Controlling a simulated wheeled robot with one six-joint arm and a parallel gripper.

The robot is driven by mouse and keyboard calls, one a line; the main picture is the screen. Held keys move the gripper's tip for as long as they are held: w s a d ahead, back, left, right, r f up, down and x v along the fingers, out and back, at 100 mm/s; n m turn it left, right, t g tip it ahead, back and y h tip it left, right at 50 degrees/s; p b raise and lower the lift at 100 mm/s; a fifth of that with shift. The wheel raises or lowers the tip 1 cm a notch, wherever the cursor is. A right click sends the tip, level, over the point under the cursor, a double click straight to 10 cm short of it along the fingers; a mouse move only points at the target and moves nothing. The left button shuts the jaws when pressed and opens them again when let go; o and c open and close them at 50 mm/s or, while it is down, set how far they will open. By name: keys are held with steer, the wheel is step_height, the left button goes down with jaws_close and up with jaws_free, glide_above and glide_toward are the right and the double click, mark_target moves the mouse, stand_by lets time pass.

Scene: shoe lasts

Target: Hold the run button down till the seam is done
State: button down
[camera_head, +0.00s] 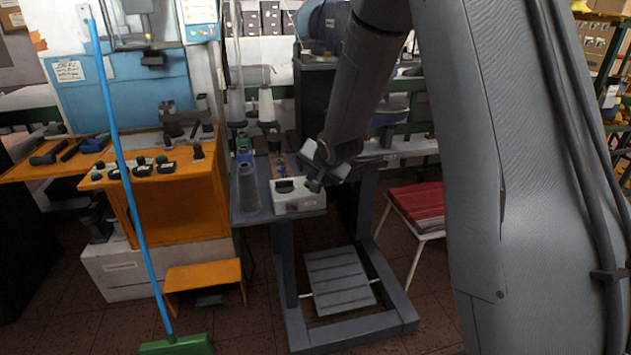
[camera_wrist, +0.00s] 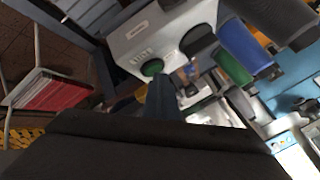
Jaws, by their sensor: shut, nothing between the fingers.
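The control box (camera_head: 300,200) is a small pale box on the front of the grey machine table, and it also shows in the wrist view (camera_wrist: 130,45). My gripper (camera_head: 317,178) is at the box's right end in the head view. The seam is not visible, and my arm hides part of the machine.
Thread cones (camera_head: 247,185) stand left of the box. A slatted pedal (camera_head: 338,280) lies below the table. A red stack (camera_head: 420,203) on a white stand is to the right. A blue-handled broom (camera_head: 128,190) and an orange bench (camera_head: 180,200) are on the left.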

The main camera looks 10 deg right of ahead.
steer(key=shift+r, duration=0.1)
stand_by(0.7)
steer(key=shift+r+p, duration=0.85)
steer(key=shift+p, duration=0.35)
step_height(320, 180, up, 5)
steer(key=p, duration=0.5)
stand_by(2.2)
